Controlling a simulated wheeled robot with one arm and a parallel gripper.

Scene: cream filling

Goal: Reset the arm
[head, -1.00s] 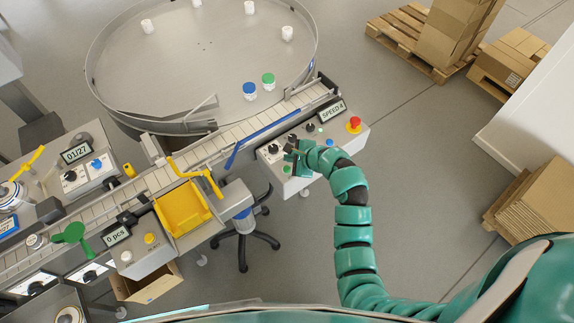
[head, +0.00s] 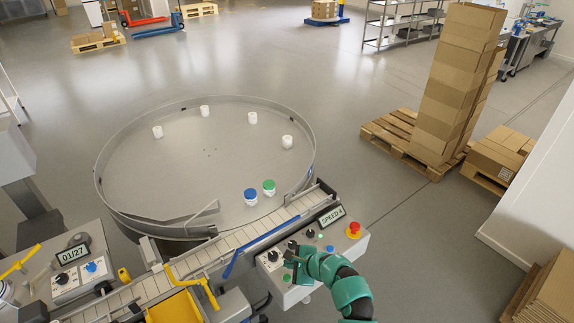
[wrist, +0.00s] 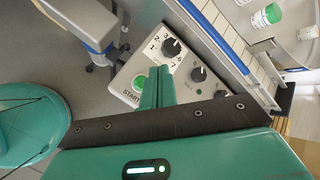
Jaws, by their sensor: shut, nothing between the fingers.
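My green arm reaches up from the bottom of the head view. My gripper (head: 290,264) is over the left part of the speed control box (head: 345,239), close to its knobs. In the wrist view my gripper (wrist: 157,72) is shut, its green fingers together and empty, pointing at the box panel (wrist: 128,72) between the green START button (wrist: 139,82) and the numbered dial (wrist: 171,46). I cannot tell whether the fingertips touch the panel.
A conveyor (head: 232,241) runs beside the box, with a round turntable (head: 150,180) behind it holding several containers. A red emergency button (head: 353,229) stands on the box's right end. Stacked cartons (head: 455,80) stand on a pallet (head: 400,139). Open floor (head: 345,185) lies between.

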